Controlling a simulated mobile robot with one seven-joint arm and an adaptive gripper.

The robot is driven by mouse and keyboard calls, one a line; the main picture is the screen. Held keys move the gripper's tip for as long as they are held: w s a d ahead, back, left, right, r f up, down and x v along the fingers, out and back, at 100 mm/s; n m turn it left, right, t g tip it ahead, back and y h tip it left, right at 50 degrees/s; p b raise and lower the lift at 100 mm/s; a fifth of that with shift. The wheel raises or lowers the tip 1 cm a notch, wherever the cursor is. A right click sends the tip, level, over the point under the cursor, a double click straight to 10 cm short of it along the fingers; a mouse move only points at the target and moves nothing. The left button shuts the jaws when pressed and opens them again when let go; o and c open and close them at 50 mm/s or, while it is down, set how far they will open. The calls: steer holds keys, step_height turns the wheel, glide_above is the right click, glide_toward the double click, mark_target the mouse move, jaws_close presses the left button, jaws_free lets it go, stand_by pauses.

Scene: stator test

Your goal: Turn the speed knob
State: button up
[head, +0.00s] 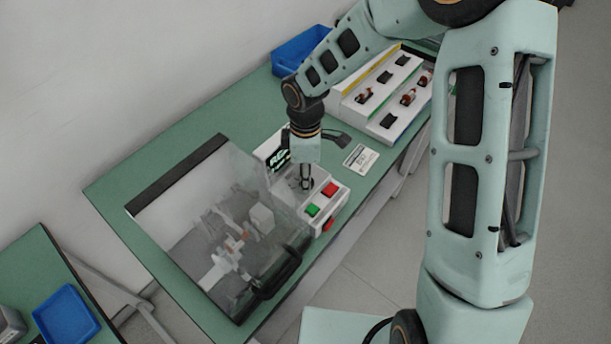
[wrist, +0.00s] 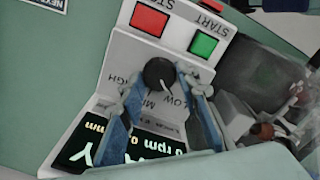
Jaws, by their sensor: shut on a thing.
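The speed knob (wrist: 159,74) is a round black knob on the white control box, with LOW and HIGH lettering around it in the wrist view. My gripper (wrist: 160,88) points down at the panel with its blue-grey fingers on either side of the knob, closed on it. In the head view my gripper (head: 307,184) stands over the control box (head: 334,206), and its fingers hide the knob. A red button (wrist: 149,18) and a green START button (wrist: 203,44) sit beside the knob. A lit display with an rpm reading (wrist: 150,146) is partly hidden by my gripper.
A clear-covered test enclosure (head: 190,200) stands left of the control box on the green table (head: 105,190). A small card (head: 361,158) lies to the right. Another blue tray (head: 65,318) is at lower left.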

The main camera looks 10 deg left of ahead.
steer(key=m+b, duration=0.3)
steer(key=m, duration=0.1)
steer(key=shift+f+m, duration=0.15)
steer(key=shift+m, duration=0.15)
steer(key=m+b, duration=0.3)
steer(key=m, duration=0.2)
steer(key=shift+w, duration=0.1)
stand_by(0.5)
steer(key=o, duration=1.2)
steer(key=shift+c, duration=0.2)
steer(key=shift+r, duration=0.2)
step_height(320, 180, up, 12)
